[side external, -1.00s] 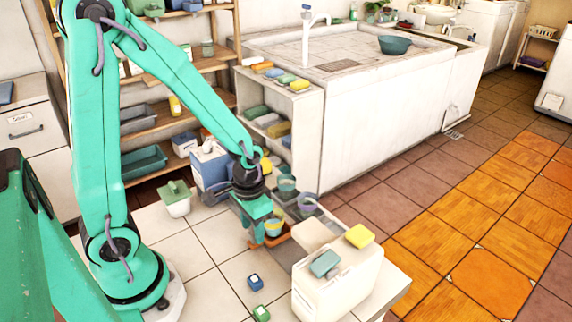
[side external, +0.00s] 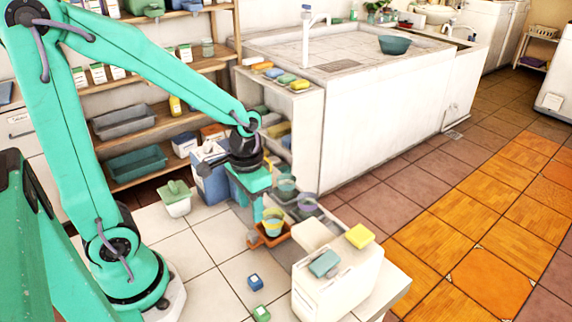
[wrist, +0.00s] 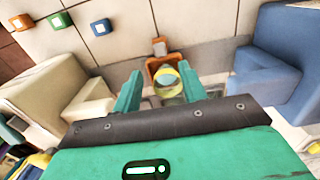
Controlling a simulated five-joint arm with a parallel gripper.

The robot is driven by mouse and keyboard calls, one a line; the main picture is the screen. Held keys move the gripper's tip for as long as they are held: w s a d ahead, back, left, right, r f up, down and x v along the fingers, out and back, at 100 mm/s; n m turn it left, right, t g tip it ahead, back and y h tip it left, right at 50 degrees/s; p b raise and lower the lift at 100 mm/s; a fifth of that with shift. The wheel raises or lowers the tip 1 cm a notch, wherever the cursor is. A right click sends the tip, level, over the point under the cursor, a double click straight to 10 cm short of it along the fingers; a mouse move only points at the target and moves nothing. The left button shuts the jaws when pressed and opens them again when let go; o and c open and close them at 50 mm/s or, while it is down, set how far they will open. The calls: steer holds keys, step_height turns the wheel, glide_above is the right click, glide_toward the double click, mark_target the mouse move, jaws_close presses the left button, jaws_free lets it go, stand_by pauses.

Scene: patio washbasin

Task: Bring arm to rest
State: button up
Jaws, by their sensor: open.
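My gripper (side external: 257,208) is raised above the white tiled top, with the arm reaching out from the left in the side view. In the wrist view its two fingers (wrist: 160,84) stand apart with nothing held.
Another teal cup (side external: 287,189) and a purple-rimmed cup (side external: 307,203) stand behind the tray. A cream container (side external: 340,283) with sponges is at front right. Small blocks (side external: 256,282) lie in front.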

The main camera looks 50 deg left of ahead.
steer(key=shift+r, duration=0.1)
steer(key=s+r+t, duration=0.2)
steer(key=r, duration=0.4)
steer(key=s+r+t, duration=0.2)
steer(key=r+t, duration=0.1)
steer(key=r, duration=0.4)
steer(key=shift+s+r+t, duration=0.3)
steer(key=shift+s, duration=0.1)
